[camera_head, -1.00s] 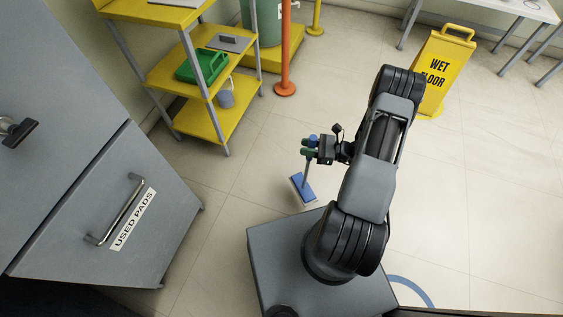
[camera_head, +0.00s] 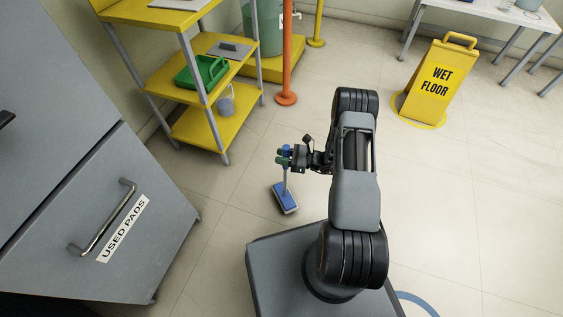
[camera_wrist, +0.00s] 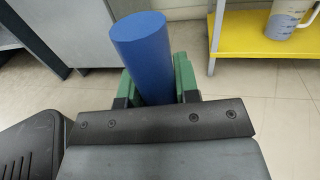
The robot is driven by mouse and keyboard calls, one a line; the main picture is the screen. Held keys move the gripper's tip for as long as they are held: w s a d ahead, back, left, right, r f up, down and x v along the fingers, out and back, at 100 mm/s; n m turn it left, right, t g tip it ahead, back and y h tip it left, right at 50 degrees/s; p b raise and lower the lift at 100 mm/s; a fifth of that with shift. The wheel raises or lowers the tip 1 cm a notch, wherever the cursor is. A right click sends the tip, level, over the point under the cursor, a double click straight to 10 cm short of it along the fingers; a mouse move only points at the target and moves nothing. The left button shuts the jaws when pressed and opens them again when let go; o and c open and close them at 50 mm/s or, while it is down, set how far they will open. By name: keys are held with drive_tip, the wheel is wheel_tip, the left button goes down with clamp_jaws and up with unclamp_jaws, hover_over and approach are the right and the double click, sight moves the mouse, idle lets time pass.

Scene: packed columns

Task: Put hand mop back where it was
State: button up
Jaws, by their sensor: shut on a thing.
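The hand mop has a blue handle and a flat blue-and-white head (camera_head: 285,198). My gripper (camera_head: 285,156) is shut on its handle and holds it upright, head down, over the floor left of my arm. Whether the head touches the floor is hard to tell. In the wrist view the blue handle (camera_wrist: 143,50) stands between the green finger pads (camera_wrist: 158,84), and its lower part and the head are hidden.
A yellow shelf rack (camera_head: 203,128) with a green caddy (camera_head: 203,72) and a grey bucket (camera_head: 228,100) stands at upper left. A grey "USED PADS" cabinet (camera_head: 160,235) is at left. An orange post (camera_head: 286,60) and a wet floor sign (camera_head: 436,85) stand further back. Open floor lies between.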

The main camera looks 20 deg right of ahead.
drive_tip(key=shift+f+b, duration=0.4)
drive_tip(key=shift+f, duration=1.1)
drive_tip(key=shift+f, duration=0.2)
drive_tip(key=o, duration=0.9)
